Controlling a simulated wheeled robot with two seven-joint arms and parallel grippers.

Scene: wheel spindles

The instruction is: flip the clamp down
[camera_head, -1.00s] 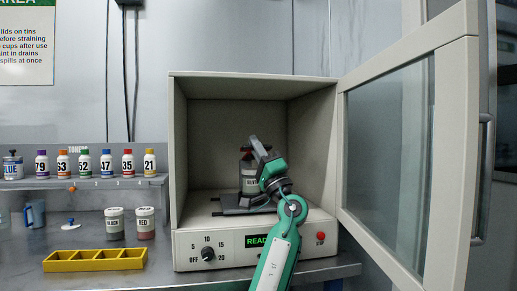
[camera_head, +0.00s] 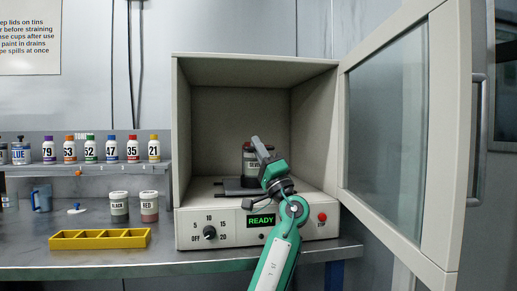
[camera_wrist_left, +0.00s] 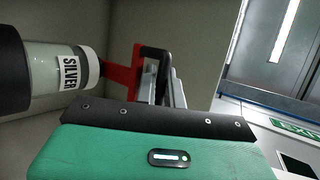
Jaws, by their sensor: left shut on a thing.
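A jar labelled SILVER (camera_head: 251,163) stands on a dark base (camera_head: 233,187) inside the open cabinet; in the left wrist view it (camera_wrist_left: 66,72) shows at left, lying sideways in the picture. A red clamp arm (camera_wrist_left: 120,82) with a black loop-shaped handle is beside the jar's white lid. My left gripper (camera_head: 260,150) reaches into the cabinet just in front of and to the right of the jar. It is shut on the clamp; its exact grip is partly hidden behind the green gripper body in the left wrist view. My right gripper is not in view.
The cabinet (camera_head: 182,130) has its glass door (camera_head: 410,140) swung open to the right. Its front panel has a dial (camera_head: 209,233), a lit READY display (camera_head: 261,220) and a red button (camera_head: 322,217). Cups, a yellow tray (camera_head: 100,239) and shelved bottles are at left.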

